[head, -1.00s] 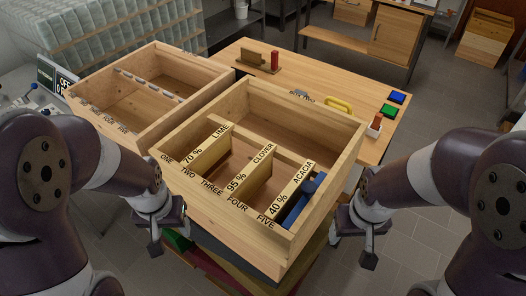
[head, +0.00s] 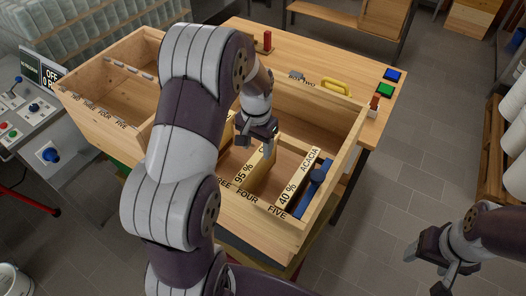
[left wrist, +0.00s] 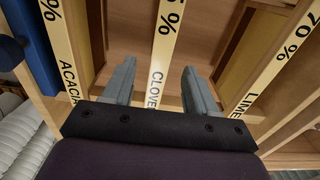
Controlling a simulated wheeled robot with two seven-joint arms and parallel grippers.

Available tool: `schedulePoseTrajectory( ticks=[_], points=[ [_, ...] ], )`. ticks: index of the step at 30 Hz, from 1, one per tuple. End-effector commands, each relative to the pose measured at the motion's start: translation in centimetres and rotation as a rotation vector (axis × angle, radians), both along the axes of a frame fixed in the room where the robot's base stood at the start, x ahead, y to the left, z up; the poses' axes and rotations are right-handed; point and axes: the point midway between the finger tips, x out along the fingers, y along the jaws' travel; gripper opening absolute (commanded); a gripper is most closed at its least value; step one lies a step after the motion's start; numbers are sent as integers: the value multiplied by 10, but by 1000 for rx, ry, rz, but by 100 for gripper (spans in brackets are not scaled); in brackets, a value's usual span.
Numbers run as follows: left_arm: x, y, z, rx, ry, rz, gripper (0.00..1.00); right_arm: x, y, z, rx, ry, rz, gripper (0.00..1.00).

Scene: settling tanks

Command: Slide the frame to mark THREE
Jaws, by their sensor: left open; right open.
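The wooden box (head: 345,140) holds upright frames, with marks along its near edge; FOUR and FIVE are readable, THREE is partly covered by my left arm. The CLOVER 95 % frame (head: 254,172) meets that edge between THREE and FOUR. The ACACIA 40 % frame (head: 297,184) stands at FIVE. The LIME 70 % frame is mostly hidden in the head view, but shows in the left wrist view (left wrist: 283,60). My left gripper (head: 257,143) is open above the CLOVER frame (left wrist: 165,35), which shows between its fingers. My right gripper (head: 428,268) is open and empty, right of the box.
A second wooden box (head: 135,75) stands at the left, by a control panel (head: 35,105). The table behind carries a yellow handle (head: 336,86) and green (head: 385,89) and blue (head: 395,74) blocks.

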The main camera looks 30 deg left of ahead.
Motion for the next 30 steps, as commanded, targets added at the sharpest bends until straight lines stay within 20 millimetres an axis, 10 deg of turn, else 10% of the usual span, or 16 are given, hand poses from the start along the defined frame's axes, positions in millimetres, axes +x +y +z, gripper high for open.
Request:
schedulePoseTrajectory(
  ticks=[10, 21, 27, 30],
  points=[
    [0, 0, -70, 0, 2, 1, 57, 0, 0, 20, 0, 0, 0, 66],
    [0, 0, -83, 1, -2, 1, 57, 0, 0, 20, 0, 0, 0, 66],
    [0, 0, -82, 1, -2, 1, 0, 0, 0, 20, 0, 0, 0, 66],
    [0, 0, -82, 1, -2, 1, 0, 0, 0, 20, 0, 0, 0, 66]
  ],
)
